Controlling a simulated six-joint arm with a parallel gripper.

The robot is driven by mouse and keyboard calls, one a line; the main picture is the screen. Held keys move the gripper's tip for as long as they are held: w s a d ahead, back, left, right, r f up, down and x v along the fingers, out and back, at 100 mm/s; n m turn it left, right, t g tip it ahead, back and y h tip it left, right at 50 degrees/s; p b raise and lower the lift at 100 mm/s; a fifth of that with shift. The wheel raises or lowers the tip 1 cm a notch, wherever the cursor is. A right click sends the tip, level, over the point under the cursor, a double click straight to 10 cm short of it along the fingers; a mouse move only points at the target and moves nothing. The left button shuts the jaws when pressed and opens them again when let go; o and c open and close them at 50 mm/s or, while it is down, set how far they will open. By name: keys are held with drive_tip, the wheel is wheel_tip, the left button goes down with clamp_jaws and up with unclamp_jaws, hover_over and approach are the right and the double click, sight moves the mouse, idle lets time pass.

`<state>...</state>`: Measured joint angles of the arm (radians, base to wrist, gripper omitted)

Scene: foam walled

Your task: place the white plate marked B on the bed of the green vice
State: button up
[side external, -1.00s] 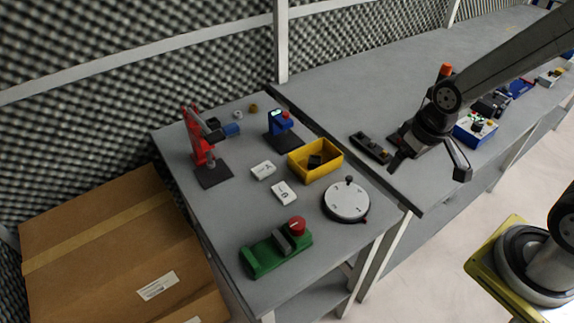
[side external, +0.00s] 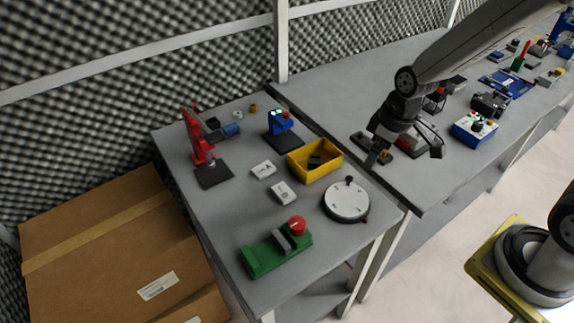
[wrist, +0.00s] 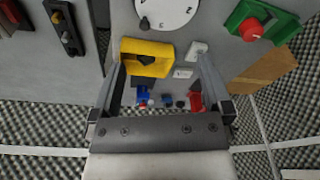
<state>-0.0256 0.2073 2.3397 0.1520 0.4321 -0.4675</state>
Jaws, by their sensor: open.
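Two small white plates lie flat on the near table: one (side external: 283,193) closer to the vice, the other (side external: 263,170) farther back. Both carry dark marks too small to read, so I cannot tell which is B. They also show in the wrist view, the closer plate (wrist: 198,48) above the other (wrist: 183,73). The green vice (side external: 264,258), with a red knob, stands at the table's front; its bed looks bare. It is at the top right of the wrist view (wrist: 244,14). My gripper (side external: 406,158) is open and empty, above the right-hand bench, away from the plates.
A yellow bin (side external: 316,176) with a dark item stands beside the plates. A round white dial (side external: 346,202) lies right of them. A red clamp stand (side external: 200,150) and a blue device (side external: 279,128) stand behind. Several devices crowd the right-hand bench.

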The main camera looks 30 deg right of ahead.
drive_tip(key=w+a+f+n+g+y, duration=0.1)
drive_tip(key=w+a+f+n, duration=0.1)
drive_tip(key=w+n, duration=0.15)
drive_tip(key=w+a+f+n+y, duration=0.1)
drive_tip(key=w+a+f+n, duration=0.15)
drive_tip(key=w, duration=0.25)
drive_tip(key=n+y, duration=0.2)
drive_tip(key=n, duration=0.6)
approach(284, 190)
drive_tip(key=shift+w+a+f+g, duration=0.25)
drive_tip(key=shift+f+g, duration=0.1)
drive_tip(key=shift+g, duration=0.05)
drive_tip(key=shift+x, duration=1.3)
drive_tip(key=shift+f, duration=0.1)
drive_tip(key=shift+x, duration=2.5)
